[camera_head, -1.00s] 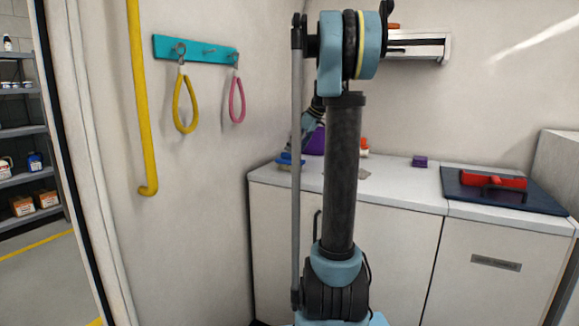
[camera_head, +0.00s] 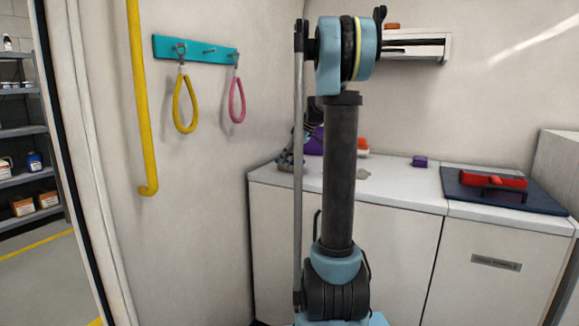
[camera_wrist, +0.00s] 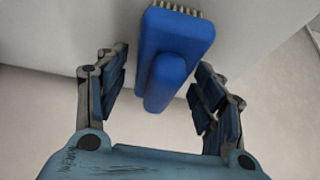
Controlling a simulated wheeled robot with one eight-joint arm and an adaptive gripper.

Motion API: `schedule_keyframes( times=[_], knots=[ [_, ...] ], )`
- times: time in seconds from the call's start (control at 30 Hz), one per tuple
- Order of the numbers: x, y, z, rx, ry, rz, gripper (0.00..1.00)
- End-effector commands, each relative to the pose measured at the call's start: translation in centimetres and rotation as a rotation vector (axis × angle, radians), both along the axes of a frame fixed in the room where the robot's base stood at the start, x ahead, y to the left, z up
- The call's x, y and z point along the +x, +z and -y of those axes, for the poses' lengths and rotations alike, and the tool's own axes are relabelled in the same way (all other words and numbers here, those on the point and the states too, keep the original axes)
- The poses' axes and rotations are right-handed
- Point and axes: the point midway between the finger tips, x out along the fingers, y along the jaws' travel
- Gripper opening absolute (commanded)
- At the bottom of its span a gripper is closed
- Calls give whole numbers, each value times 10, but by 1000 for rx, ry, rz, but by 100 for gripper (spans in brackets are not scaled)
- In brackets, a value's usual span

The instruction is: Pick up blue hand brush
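The blue hand brush (camera_wrist: 180,45) shows in the wrist view, with a blue back, a blue handle bar and pale bristles at its far edge. My gripper (camera_wrist: 160,82) is open, with one finger on each side of the brush's handle. Gaps show between both fingers and the handle. In the head view my gripper (camera_head: 290,155) is low at the counter's back left corner, partly behind my own arm. I cannot make out the brush there.
The white counter (camera_head: 400,188) holds a purple item (camera_head: 316,140), an orange-topped item (camera_head: 362,146), a small purple block (camera_head: 419,161) and a red tool (camera_head: 492,180) on a dark mat (camera_head: 457,190). A wall with hanging loops (camera_head: 184,104) stands close at left.

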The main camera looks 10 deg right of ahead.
Motion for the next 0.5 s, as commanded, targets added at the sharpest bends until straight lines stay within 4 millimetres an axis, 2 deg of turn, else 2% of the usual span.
schedule_keyframes(
  times=[0.03,0.1,0.17,0.23,0.27,0.5],
  knots=[
    [0,0,0,0,0,0,44],
    [0,0,0,0,0,0,28],
    [0,0,0,0,0,0,16],
    [0,0,0,0,0,0,16],
    [0,0,0,0,0,0,12],
    [0,2,0,0,0,0,12]
  ],
)
